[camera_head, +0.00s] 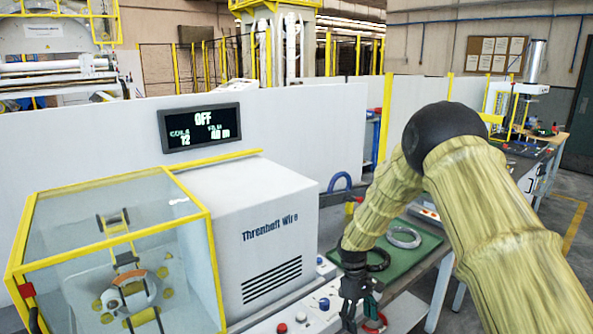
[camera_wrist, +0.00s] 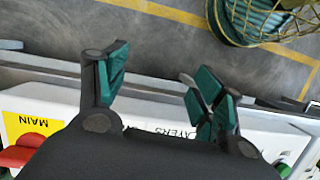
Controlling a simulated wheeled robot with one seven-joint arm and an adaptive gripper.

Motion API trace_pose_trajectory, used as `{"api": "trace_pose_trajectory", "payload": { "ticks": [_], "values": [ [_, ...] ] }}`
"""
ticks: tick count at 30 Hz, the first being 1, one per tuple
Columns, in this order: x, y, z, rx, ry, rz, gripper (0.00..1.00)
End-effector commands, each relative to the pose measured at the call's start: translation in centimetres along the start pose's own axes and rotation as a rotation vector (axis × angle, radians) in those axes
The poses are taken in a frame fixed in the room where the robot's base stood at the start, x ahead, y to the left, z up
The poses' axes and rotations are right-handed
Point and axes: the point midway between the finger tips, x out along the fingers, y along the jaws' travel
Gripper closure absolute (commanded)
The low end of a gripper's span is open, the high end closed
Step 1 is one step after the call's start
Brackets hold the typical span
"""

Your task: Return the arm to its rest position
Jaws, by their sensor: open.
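My arm, in a yellowish cover, reaches in from the right of the head view and bends down toward the bench. My gripper (camera_head: 358,306) hangs fingers-down at the bench's front edge, right of the white Threnheft Wire machine (camera_head: 250,237). In the wrist view my gripper (camera_wrist: 160,90) shows two dark fingers with green pads, spread wide apart. Nothing is between them; grey floor and the edge of a white panel (camera_wrist: 50,105) show beyond.
A green mat (camera_head: 425,255) holds a silver coil (camera_head: 404,237) and a dark coil (camera_head: 378,262) beside my forearm. A clear yellow-framed guard (camera_head: 110,240) stands at left. A display (camera_head: 200,127) reads OFF. A yellow basket (camera_wrist: 245,20) holds green coiled material on the floor.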

Motion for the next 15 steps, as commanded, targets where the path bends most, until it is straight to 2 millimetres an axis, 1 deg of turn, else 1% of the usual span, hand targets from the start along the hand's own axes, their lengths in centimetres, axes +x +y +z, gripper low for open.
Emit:
{"api": "trace_pose_trajectory", "payload": {
  "ticks": [1, 2, 3, 5, 6, 8, 9, 11, 12, 14, 15],
  "values": [
    [2.5, -0.8, 0.6, 0.011, 0.005, -0.013, 0.32],
    [3.9, -1.3, 0.9, 0.02, 0.015, -0.02, 0.32],
    [5.9, -2.0, 1.5, 0.035, 0.027, -0.031, 0.32],
    [9.1, -3.3, 2.5, 0.061, 0.049, -0.047, 0.32],
    [11.1, -4.2, 3.2, 0.081, 0.064, -0.056, 0.32],
    [13.9, -5.5, 4.5, 0.112, 0.085, -0.07, 0.32],
    [15.7, -6.3, 5.4, 0.134, 0.098, -0.079, 0.32],
    [18.2, -7.7, 6.9, 0.167, 0.117, -0.09, 0.32],
    [19.7, -8.6, 8.0, 0.192, 0.13, -0.097, 0.32],
    [21.9, -10.0, 9.7, 0.226, 0.147, -0.106, 0.32],
    [23.2, -10.9, 10.9, 0.252, 0.158, -0.111, 0.32]
  ]
}}
